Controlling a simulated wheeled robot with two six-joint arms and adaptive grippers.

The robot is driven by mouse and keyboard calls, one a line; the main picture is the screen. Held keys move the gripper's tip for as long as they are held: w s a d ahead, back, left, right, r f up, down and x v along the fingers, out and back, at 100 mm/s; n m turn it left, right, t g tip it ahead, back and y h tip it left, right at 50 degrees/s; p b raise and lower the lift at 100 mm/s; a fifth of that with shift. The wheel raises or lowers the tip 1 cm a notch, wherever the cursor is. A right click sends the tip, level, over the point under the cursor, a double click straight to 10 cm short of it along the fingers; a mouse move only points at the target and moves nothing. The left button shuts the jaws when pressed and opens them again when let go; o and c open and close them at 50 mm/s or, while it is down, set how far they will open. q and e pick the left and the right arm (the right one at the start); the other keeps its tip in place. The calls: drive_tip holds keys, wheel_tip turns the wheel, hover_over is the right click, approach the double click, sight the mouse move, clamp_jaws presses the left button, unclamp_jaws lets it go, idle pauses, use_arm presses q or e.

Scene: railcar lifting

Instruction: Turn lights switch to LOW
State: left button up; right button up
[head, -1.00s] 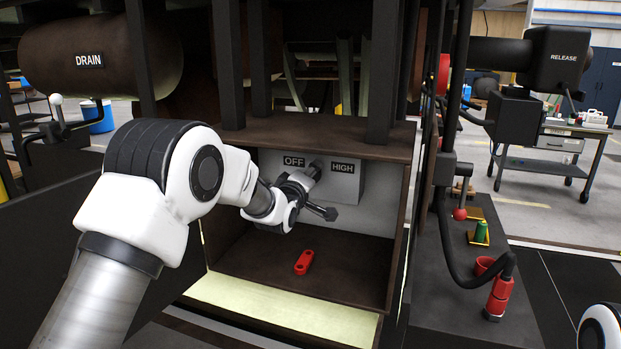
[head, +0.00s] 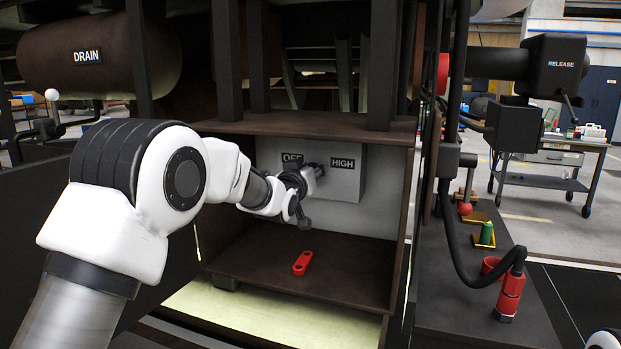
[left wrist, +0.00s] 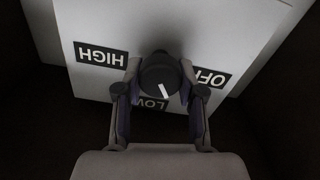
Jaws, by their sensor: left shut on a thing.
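The lights switch is a round dark knob (left wrist: 160,75) on a light grey box (head: 345,190). Its labels are OFF (left wrist: 209,78), HIGH (left wrist: 100,55) and LOW (left wrist: 153,103), upside down in the left wrist view and LOW partly covered. The knob's white mark points near LOW, leaning slightly towards the OFF side. My left gripper (left wrist: 159,72) is shut on the knob, one finger on each side. In the head view, my left gripper (head: 315,171) covers the knob and part of the OFF label. My right gripper is out of view.
The box sits inside an open brown compartment with a top shelf (head: 340,126). A red part (head: 302,263) lies on the compartment floor. Dark vertical posts (head: 382,70) stand in front above. A red fitting with a black hose (head: 509,295) stands to the right.

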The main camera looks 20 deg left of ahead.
use_arm(q)
drive_tip(key=m+b, duration=0.2)
drive_tip(key=m, duration=0.1)
drive_tip(key=shift+r+m, duration=0.15)
drive_tip(key=shift+m, duration=0.15)
drive_tip(key=shift+d+m+b, duration=0.15)
drive_tip(key=shift+m+b, duration=0.4)
drive_tip(key=shift+m, duration=0.85)
drive_tip(key=shift+r, duration=0.1)
drive_tip(key=o, duration=1.1)
drive_tip(key=shift+o, duration=0.2)
drive_tip(key=shift+w+f, duration=0.2)
drive_tip(key=shift+f, duration=0.05)
drive_tip(key=shift+s, duration=0.15)
